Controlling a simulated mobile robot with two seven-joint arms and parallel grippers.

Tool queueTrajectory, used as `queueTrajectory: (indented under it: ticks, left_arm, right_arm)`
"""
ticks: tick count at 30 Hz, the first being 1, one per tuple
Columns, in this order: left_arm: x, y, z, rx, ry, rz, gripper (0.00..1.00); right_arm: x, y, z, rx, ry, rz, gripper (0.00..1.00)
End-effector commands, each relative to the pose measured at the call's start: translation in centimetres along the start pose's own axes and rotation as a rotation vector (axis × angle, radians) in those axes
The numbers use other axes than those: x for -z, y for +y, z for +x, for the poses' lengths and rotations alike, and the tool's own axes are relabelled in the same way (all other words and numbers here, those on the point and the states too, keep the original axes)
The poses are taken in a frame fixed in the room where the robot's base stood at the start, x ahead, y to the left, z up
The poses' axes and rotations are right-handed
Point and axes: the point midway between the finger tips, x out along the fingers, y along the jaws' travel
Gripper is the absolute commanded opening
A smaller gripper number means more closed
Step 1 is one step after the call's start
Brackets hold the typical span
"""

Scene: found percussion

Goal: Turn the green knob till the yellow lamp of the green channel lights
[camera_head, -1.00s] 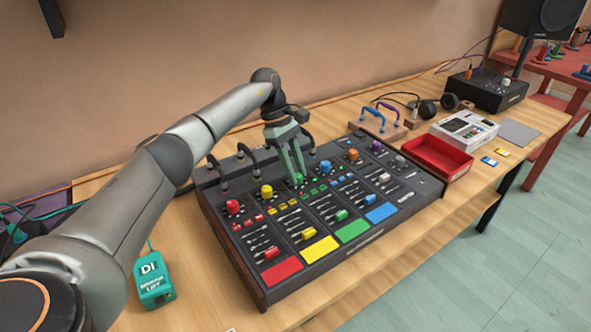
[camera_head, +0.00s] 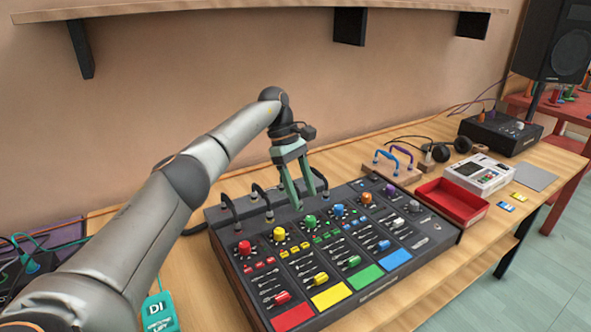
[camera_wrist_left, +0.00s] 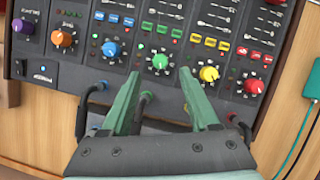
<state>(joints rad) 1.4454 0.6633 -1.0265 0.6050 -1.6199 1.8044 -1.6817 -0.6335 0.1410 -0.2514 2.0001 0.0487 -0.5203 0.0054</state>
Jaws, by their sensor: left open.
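The green knob (camera_head: 310,221) is on the dark mixer panel (camera_head: 437,243), between the yellow knob (camera_head: 279,233) and the blue knob (camera_head: 339,210). In the left wrist view the green knob (camera_wrist_left: 160,62) shows whole, its white pointer mark too small to read. My left gripper (camera_head: 312,200) is open and empty. Its fingertips are just above and behind the green knob, apart from it. In the left wrist view the left gripper (camera_wrist_left: 160,76) has the knob just beyond its tips. Tiny lamps surround the knob; I cannot tell whether a yellow one is lit. My right gripper is out of view.
Cables plug in along the mixer's back edge near my left gripper. A red tray (camera_head: 452,203), a white device (camera_head: 480,174) and blue and purple handles (camera_head: 394,158) stand to the right. A teal DI box (camera_head: 160,312) is at the lower left.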

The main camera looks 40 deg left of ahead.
Motion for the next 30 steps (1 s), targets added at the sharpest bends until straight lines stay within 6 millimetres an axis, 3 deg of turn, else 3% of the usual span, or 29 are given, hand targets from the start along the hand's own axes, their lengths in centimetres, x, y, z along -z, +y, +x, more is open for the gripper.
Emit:
queueTrajectory:
  ticks: [1, 3, 9, 16, 30]
  left_arm:
    - [-0.2, 0.1, -1.7, -0.005, 0.0, -0.002, 0.61]
    - [-0.2, 0.1, -3.1, -0.002, 0.0, -0.002, 0.61]
    - [-0.2, 0.1, -5.6, 0.001, -0.001, -0.001, 0.61]
    - [-0.1, 0.0, -6.7, 0.001, 0.001, 0.0, 0.61]
    - [-0.1, 0.0, -6.7, 0.001, 0.001, 0.001, 0.61]
  right_arm:
    - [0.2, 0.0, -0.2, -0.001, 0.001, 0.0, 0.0]
    - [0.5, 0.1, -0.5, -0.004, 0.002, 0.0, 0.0]
    - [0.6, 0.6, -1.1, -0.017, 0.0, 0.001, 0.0]
    - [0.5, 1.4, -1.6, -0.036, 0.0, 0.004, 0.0]
    - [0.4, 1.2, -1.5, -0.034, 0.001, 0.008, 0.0]
